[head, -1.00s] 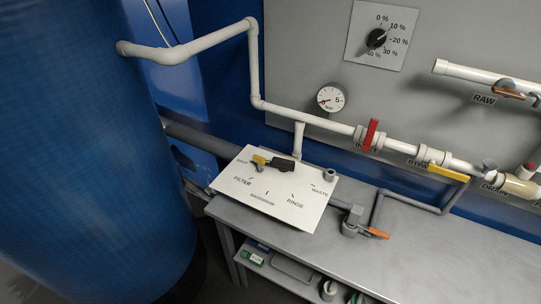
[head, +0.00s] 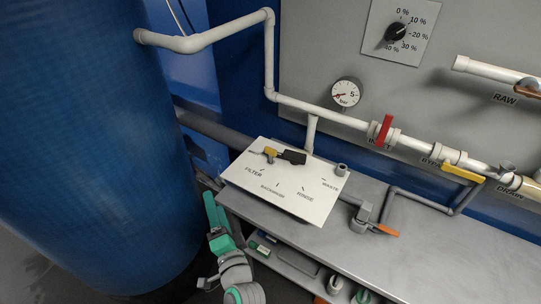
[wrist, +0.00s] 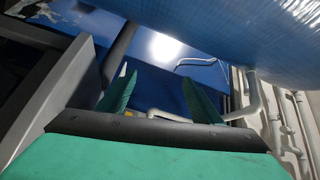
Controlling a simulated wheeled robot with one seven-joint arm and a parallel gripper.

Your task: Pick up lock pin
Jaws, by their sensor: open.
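No part is clearly recognisable as the lock pin. My gripper (head: 210,206) is left of the bench's front left corner, apart from the panel. In the wrist view my gripper (wrist: 158,84) has its two green fingers spread, with nothing between them. The panel's top is not seen in the wrist view.
A large blue tank (head: 80,150) fills the left. White pipes with a red-handled valve (head: 384,130) and a yellow-handled valve (head: 463,174) run behind the bench. An orange-handled valve (head: 387,230) sits right of the panel. The bench top (head: 330,250) in front is clear; a lower shelf holds small items.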

